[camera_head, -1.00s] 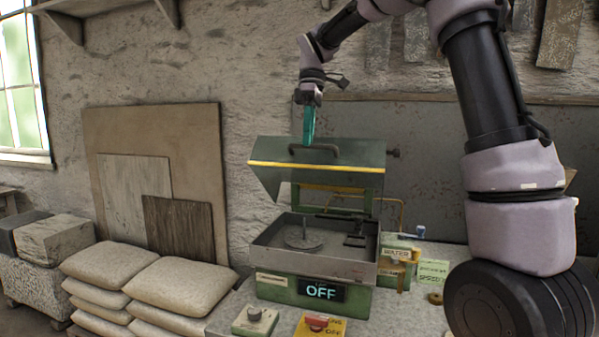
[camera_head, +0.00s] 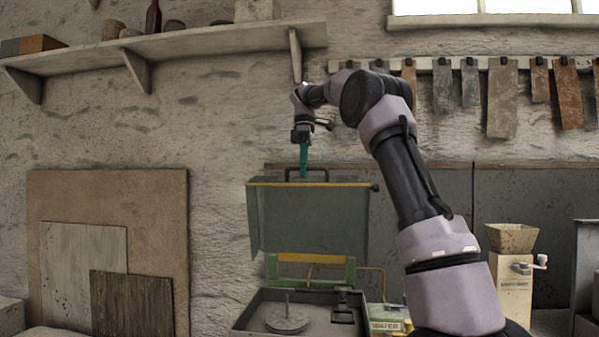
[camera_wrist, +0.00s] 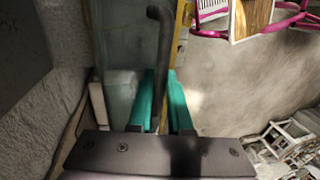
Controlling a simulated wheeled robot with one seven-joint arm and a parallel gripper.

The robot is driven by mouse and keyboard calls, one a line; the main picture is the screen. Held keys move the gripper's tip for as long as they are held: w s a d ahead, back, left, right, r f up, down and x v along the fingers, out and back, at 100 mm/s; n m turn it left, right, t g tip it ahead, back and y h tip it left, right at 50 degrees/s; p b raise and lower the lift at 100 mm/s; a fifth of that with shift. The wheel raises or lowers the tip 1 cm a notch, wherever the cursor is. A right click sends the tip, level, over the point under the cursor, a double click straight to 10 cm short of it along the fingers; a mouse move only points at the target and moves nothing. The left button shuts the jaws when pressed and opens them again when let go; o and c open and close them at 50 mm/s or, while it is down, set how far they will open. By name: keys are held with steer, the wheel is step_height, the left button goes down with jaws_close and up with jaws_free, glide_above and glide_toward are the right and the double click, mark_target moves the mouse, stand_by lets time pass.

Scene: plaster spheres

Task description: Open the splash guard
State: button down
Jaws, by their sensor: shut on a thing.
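The splash guard (camera_head: 310,222) is a green hinged hood with a yellow stripe along its edge. It stands raised above the grey basin (camera_head: 262,312) of the machine. Its dark bar handle (camera_head: 322,171) is at the top edge. My gripper (camera_head: 303,172) has teal fingers and is shut on the handle from above, near its left end. In the wrist view the teal fingers (camera_wrist: 168,105) sit either side of the handle's lower part, and the dark curved handle (camera_wrist: 160,50) runs up from between them. The exact contact is hidden.
A flat disc (camera_head: 287,318) lies in the basin. A wooden shelf (camera_head: 190,42) hangs on the wall at upper left. Boards (camera_head: 110,215) lean on the wall at left. A cream hopper machine (camera_head: 512,270) stands at right. The wall left of the hood is clear.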

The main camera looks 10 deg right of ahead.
steer(key=shift+w+d+f, duration=0.1)
steer(key=shift+f, duration=0.1)
steer(key=c, duration=0.8)
jaws_free()
steer(key=shift+c, duration=0.2)
